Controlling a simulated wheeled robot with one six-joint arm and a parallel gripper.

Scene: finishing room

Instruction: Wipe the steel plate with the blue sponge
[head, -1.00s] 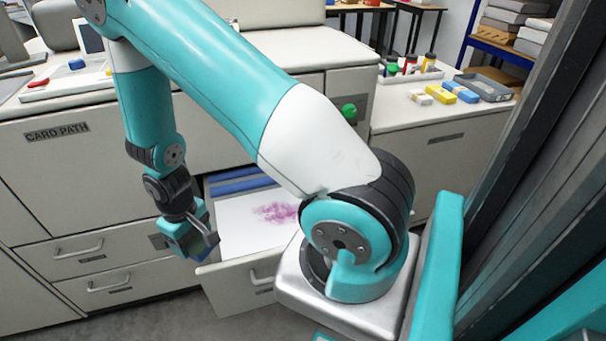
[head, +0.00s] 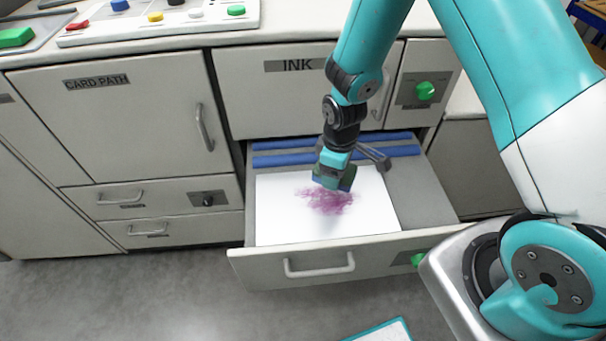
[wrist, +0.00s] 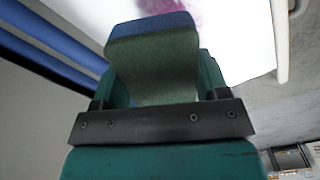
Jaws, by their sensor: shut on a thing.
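The steel plate (head: 280,225) shows as a bright white sheet lying in an open drawer under the INK door. A purple-pink smear (head: 328,201) marks its middle. My gripper (head: 334,180) is over the smear, pointing down. It is shut on the blue sponge, which shows in the wrist view (wrist: 152,27) with a blue end and a dark green face. Part of the smear shows past the sponge in the wrist view. I cannot tell whether the sponge touches the plate.
The drawer front (head: 310,268) has a bar handle and a green knob. Blue rolls (head: 285,159) lie at the drawer's back. The cabinet stands behind, with a control panel (head: 160,22) on top at the left.

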